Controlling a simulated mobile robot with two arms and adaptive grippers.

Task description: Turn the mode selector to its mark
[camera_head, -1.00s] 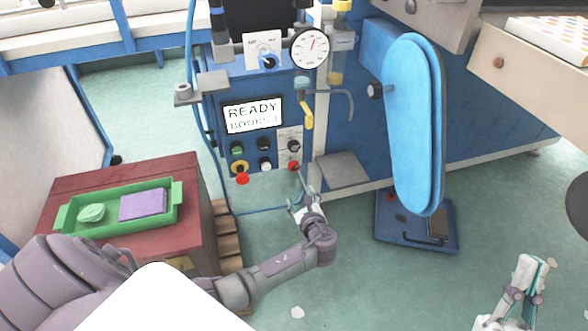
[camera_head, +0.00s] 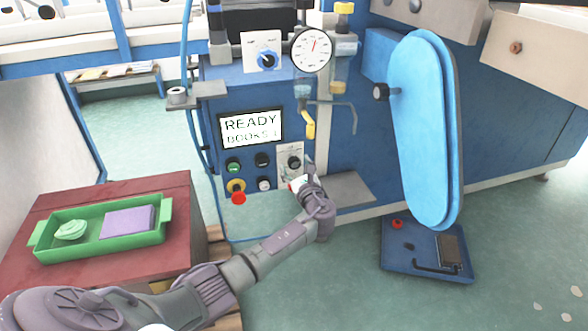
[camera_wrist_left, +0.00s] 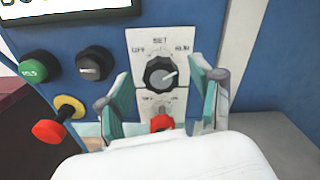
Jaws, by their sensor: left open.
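The mode selector is a round black knob (camera_wrist_left: 160,73) on a white plate lettered OFF, SET and RUN. Its white pointer line points right and slightly up, roughly toward RUN. The knob also shows on the blue control panel in the head view (camera_head: 294,162). My left gripper (camera_wrist_left: 161,80) is open, its two green-padded fingers on either side of the knob and the plate. I cannot tell whether a finger touches the knob. In the head view my left gripper (camera_head: 303,179) is just below the knob. My right gripper is not in view.
A red switch (camera_wrist_left: 161,123) sits below the knob between the fingers. A green button (camera_wrist_left: 34,67), a black knob (camera_wrist_left: 95,62) and a red mushroom button (camera_wrist_left: 49,132) are to the left. A READY display (camera_head: 251,128) is above. A grey ledge (camera_head: 345,188) lies right of the gripper.

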